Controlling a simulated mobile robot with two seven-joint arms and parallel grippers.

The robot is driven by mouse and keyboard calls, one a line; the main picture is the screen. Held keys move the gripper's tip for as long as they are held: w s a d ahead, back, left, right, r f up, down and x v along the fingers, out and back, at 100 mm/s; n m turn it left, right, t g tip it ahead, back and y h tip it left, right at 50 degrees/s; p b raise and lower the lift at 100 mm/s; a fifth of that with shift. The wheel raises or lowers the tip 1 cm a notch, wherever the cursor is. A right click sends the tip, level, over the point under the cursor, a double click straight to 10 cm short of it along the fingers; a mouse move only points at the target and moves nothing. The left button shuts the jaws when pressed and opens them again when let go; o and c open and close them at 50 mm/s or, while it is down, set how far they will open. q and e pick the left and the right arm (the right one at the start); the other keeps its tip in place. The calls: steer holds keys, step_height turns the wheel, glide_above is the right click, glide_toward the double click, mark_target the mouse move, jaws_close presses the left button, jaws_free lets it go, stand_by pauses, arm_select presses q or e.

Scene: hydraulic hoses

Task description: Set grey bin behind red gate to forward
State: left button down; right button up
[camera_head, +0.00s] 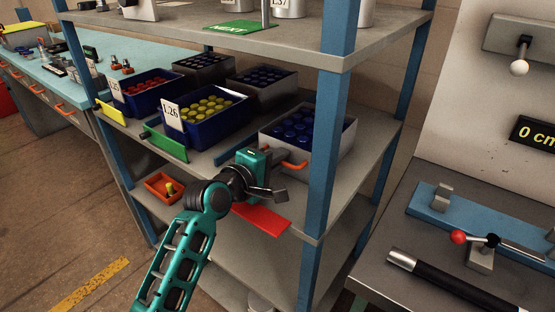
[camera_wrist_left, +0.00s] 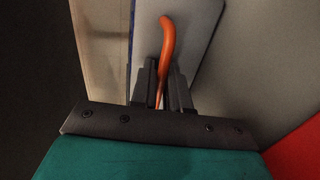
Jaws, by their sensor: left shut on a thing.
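The grey bin (camera_head: 335,150) holds several dark blue caps and stands on the middle shelf, at the right end of the row. The red gate (camera_head: 262,219) sticks out from the shelf's front edge below it and looks lowered flat. My left gripper (camera_head: 285,172) is at the bin's front. In the left wrist view its fingers (camera_wrist_left: 161,88) are shut on the bin's orange handle (camera_wrist_left: 167,40). The red gate also shows at the lower right of the wrist view (camera_wrist_left: 296,152). My right gripper is not in view.
A blue shelf post (camera_head: 325,150) stands close to the right of my left gripper. Blue bins with yellow caps (camera_head: 208,112) and red caps (camera_head: 150,90) stand to the left, with a green gate (camera_head: 166,144) and a yellow gate (camera_head: 111,112). A small orange tray (camera_head: 163,187) is on the lower shelf.

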arm_select(q)
steer(key=p+v, duration=0.2)
steer(key=v, duration=0.1)
steer(key=p+v, duration=0.1)
steer(key=shift+s+a+f, duration=0.15)
steer(key=shift+a+f, duration=0.05)
steer(key=shift+f, duration=0.15)
steer(key=shift+s+a, duration=0.1)
steer(key=shift+s, duration=0.05)
steer(key=shift+f, duration=0.25)
steer(key=c, duration=1.5)
jaws_free()
steer(key=shift+c, duration=0.2)
steer(key=shift+o, duration=0.8)
steer(key=shift+s+r, duration=0.1)
steer(key=shift+o, duration=0.2)
steer(key=v, duration=1.3)
steer(key=shift+p, duration=0.45)
